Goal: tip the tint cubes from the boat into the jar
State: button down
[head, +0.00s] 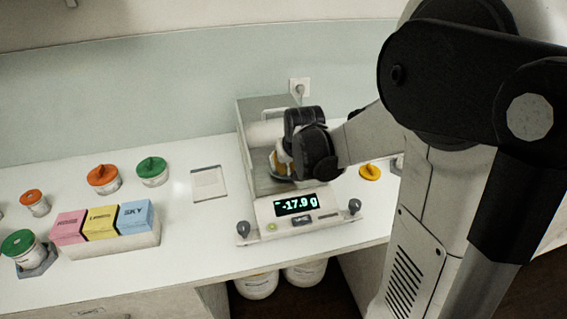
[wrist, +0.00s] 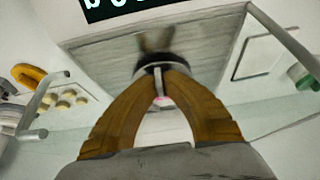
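My gripper (head: 284,162) is inside the open balance (head: 277,212), above its metal pan. In the wrist view its two brown fingers (wrist: 160,80) meet at the tips on a thin pale tab. The tab belongs to a small dark-rimmed dish (wrist: 157,58), which I take to be the boat. A small pink patch shows just behind the tab; I cannot tell whether it is a tint cube. The dish casts a shadow on the pan (wrist: 105,50) and looks lifted off it. Which jar is meant is not clear.
Left on the counter are jars with orange (head: 103,175) and green (head: 151,168) lids, a green-lidded jar (head: 24,247), and pink, yellow and blue boxes. A white square dish (head: 208,184) lies beside the balance. A tray of several cream pieces (wrist: 62,101) and an orange-yellow lid (wrist: 28,74) lie opposite.

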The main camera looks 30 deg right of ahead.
jog(key=shift+r+p, duration=2.4)
jog(key=shift+r, duration=0.6)
jog(key=shift+r, duration=0.1)
